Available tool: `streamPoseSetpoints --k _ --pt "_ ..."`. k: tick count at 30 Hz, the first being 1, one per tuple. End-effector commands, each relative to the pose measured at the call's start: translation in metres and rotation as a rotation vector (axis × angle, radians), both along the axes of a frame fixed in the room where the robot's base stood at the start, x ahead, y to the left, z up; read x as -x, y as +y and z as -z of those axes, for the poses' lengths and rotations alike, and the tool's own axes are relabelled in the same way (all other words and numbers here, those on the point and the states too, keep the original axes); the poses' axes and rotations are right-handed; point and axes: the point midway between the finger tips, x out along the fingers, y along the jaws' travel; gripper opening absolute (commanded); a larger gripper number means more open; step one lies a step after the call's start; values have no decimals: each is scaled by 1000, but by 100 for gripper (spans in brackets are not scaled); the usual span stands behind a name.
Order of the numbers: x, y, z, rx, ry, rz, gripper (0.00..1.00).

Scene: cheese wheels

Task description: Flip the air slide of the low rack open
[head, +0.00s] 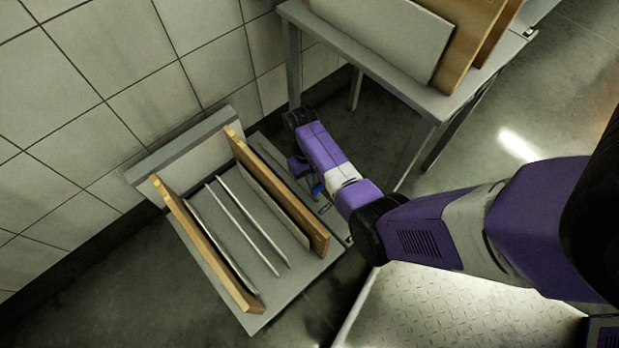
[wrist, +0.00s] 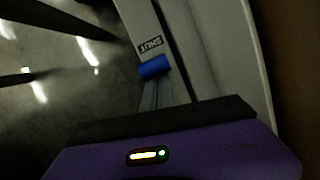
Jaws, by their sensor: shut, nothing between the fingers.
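The low rack (head: 225,122) stands on the floor against the tiled wall, left of centre in the head view. Its blue air slide (head: 317,189) sits on the rack's right edge strip. In the wrist view the blue slide (wrist: 154,67) lies across a pale strip, just below an upside-down label (wrist: 150,46) that reads SHUT. My gripper (wrist: 156,84) is shut and empty, its grey fingers pointing at the slide. The fingertips are at or very close to the slide; I cannot tell whether they touch. In the head view my arm partly hides the rack's right edge.
Wooden boards (head: 205,245) and thin grey plates (head: 247,228) stand upright in the low rack. A grey table (head: 385,85) with more boards stands behind, to the right. A tread-patterned metal plate (head: 450,315) lies at the front right.

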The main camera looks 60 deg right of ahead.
Motion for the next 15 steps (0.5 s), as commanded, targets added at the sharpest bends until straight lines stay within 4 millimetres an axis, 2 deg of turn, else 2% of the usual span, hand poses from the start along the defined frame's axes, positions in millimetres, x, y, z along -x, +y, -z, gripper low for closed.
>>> streamPoseSetpoints --k 11,15 --pt "1 1 -1 0 -1 0 0" --pt "10 3 -4 0 1 0 0"
